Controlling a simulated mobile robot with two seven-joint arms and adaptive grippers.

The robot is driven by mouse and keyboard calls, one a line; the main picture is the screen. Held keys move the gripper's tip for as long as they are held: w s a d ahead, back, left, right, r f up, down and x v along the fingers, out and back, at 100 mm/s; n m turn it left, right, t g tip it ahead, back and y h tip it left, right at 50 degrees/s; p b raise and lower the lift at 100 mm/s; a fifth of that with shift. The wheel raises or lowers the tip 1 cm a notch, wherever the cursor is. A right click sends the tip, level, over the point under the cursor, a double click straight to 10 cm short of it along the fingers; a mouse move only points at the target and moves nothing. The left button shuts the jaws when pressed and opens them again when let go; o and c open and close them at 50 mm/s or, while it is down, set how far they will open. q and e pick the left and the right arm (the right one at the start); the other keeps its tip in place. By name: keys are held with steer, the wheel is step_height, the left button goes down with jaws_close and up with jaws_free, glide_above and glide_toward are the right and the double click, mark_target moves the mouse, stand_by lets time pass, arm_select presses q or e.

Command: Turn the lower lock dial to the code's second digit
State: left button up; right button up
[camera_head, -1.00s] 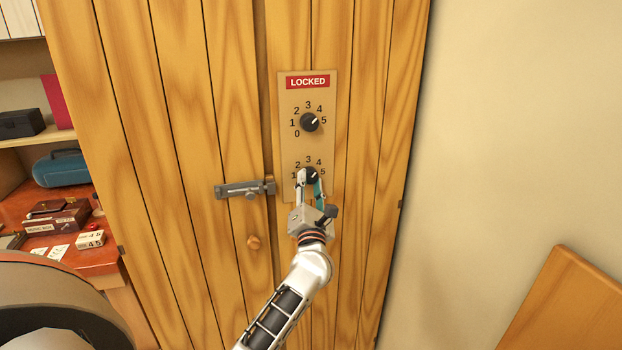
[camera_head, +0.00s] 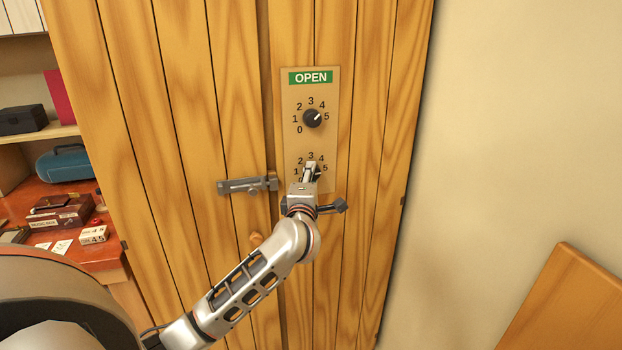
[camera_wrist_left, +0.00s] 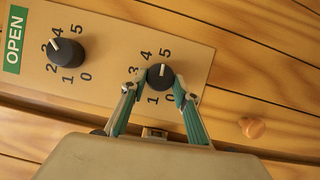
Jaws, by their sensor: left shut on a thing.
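The lower lock dial (camera_wrist_left: 160,76) is a black knob with a white mark, on a wooden plate (camera_head: 329,140). Its mark points towards the 5 in the left wrist view. My left gripper (camera_wrist_left: 154,82) is shut on this dial, a finger on either side. In the head view the left gripper (camera_head: 311,170) covers most of the dial. My right gripper is not in view.
The plate is on a plank cabinet door (camera_head: 180,100) with a grey latch (camera_head: 247,185) and a round wooden knob (camera_wrist_left: 252,127). At left, a red-brown desk holds a white block marked 4 5 (camera_head: 93,235), a brown box (camera_head: 58,213) and a teal case (camera_head: 68,164).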

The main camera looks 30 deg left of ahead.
arm_select(q)
steer(key=shift+r+m, duration=0.1)
steer(key=shift+m, duration=0.3)
steer(key=o, duration=1.1)
steer(key=v, duration=1.2)
steer(key=shift+r, duration=0.1)
